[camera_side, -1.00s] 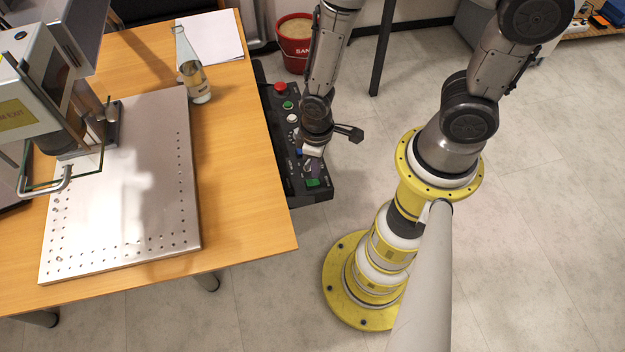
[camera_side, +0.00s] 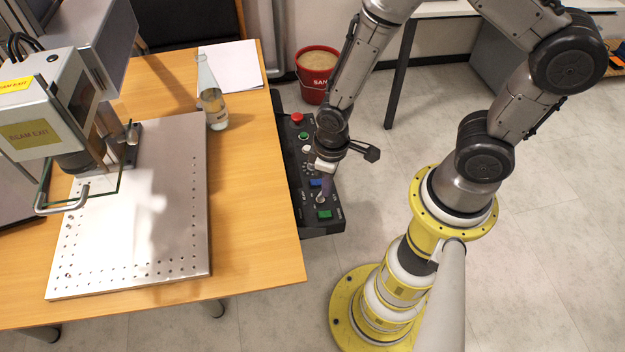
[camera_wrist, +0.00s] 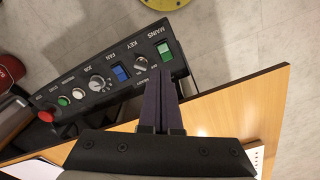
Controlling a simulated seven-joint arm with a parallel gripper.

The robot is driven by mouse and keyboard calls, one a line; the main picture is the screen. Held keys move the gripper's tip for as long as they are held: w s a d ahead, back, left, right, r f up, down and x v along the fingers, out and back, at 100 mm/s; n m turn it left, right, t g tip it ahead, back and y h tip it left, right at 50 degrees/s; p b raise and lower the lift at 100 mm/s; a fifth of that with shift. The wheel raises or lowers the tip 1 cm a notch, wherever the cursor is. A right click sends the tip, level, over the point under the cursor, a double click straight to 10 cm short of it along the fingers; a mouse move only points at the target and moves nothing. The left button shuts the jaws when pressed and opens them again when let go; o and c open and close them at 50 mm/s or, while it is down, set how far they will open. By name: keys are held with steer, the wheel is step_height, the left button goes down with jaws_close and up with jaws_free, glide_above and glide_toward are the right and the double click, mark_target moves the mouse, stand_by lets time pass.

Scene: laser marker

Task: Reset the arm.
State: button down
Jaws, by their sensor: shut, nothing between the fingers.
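My gripper (camera_side: 325,196) hangs over the near half of the black control panel (camera_side: 322,229), beside the table. Its purple fingers are shut together with nothing between them. In the wrist view the fingertips (camera_wrist: 161,72) overlap the panel's edge near the key switch (camera_wrist: 141,62) and the green-lit MAINS switch (camera_wrist: 164,48). I cannot tell if they touch the panel. The blue FAN switch (camera_wrist: 120,74), a dial (camera_wrist: 98,83), a green button (camera_wrist: 63,101) and a red knob (camera_wrist: 46,115) line the panel.
The wooden table (camera_side: 255,215) carries the laser marker (camera_side: 45,110), a metal hole plate (camera_side: 185,225), a glass bottle (camera_side: 212,98) and white paper (camera_side: 238,68). A red bucket (camera_side: 315,85) stands on the floor behind the panel. Floor to the right of the panel is open.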

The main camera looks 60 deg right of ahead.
steer(key=w+d+r+m+t, duration=0.1)
steer(key=w+r+t, duration=0.45)
steer(key=r, duration=0.85)
steer(key=s+d+r+m, duration=0.1)
steer(key=s+d+r, duration=0.15)
steer(key=r, duration=1.05)
steer(key=s+d+r, duration=0.2)
steer(key=s+r, duration=0.1)
steer(key=s, duration=0.8)
steer(key=shift+s+d+m, duration=0.15)
steer(key=shift+s+m, duration=0.2)
steer(key=shift+m, duration=0.05)
